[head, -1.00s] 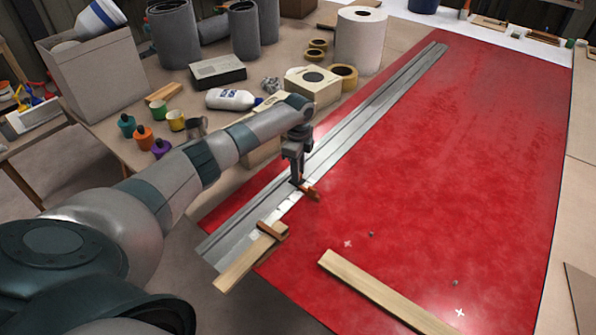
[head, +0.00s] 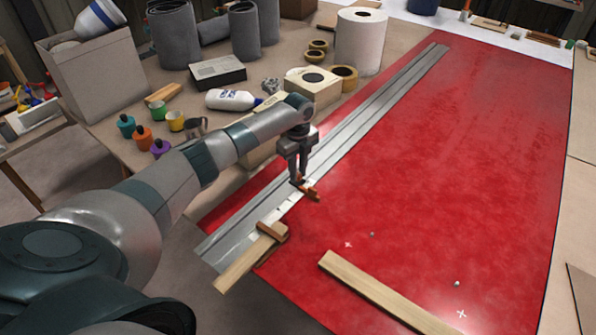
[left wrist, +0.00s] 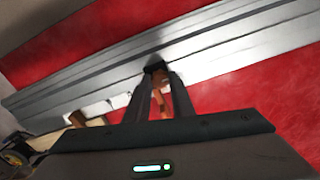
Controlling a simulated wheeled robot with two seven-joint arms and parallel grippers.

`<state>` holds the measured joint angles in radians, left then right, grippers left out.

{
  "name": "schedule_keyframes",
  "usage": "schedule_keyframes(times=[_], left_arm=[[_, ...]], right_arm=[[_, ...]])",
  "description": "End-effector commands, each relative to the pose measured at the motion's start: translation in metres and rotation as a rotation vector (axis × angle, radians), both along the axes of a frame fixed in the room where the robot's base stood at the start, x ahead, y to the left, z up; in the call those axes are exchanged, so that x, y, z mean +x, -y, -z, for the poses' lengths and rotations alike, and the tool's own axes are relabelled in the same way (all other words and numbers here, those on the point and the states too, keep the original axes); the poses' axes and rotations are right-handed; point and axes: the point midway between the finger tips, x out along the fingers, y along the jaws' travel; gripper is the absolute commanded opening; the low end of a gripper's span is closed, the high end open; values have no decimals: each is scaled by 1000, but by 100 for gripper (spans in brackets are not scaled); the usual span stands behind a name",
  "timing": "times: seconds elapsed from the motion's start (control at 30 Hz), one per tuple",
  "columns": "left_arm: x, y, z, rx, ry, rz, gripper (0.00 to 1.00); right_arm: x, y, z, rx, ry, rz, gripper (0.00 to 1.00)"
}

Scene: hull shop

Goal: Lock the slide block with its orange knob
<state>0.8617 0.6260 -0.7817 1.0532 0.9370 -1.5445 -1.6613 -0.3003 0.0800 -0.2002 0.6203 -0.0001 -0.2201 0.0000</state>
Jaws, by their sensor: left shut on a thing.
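The slide block (head: 311,193) shows as a small orange-brown piece on the near edge of the long grey metal rail (head: 345,143). My left gripper (head: 298,180) points down over the rail, its fingertips closed at the block's orange knob. In the left wrist view the fingertips (left wrist: 156,70) come together against the pale rail, with an orange-brown part (left wrist: 158,97) showing between the fingers. The fingers hide most of the knob, and I cannot see whether it is tight. My right gripper is not in view.
A wooden strip (head: 249,260) with a brown crosspiece lies at the rail's near end. Another wooden bar (head: 385,292) lies on the red sheet (head: 470,140). The red sheet right of the gripper is mostly clear.

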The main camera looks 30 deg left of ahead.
Motion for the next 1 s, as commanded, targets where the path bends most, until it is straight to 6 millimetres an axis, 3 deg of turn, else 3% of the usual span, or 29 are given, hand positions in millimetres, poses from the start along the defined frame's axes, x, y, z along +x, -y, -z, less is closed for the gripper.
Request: schedule_keyframes(times=[0.17, 0.2, 0.27, 0.67, 0.87, 1.0], left_arm=[[1, 0, -1, -1, 2, -1, 0], [1, 0, -1, 0, 2, -2, 31], [1, 0, -1, -1, 2, -2, 40], [1, 0, -3, -1, 2, -2, 40], [1, 0, -18, 0, 3, 0, 40], [2, 0, -40, -1, 5, -2, 40]], right_arm=[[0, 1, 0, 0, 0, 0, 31], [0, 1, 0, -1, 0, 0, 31], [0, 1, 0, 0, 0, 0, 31], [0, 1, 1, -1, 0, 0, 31], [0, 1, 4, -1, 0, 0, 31], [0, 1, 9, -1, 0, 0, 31]])
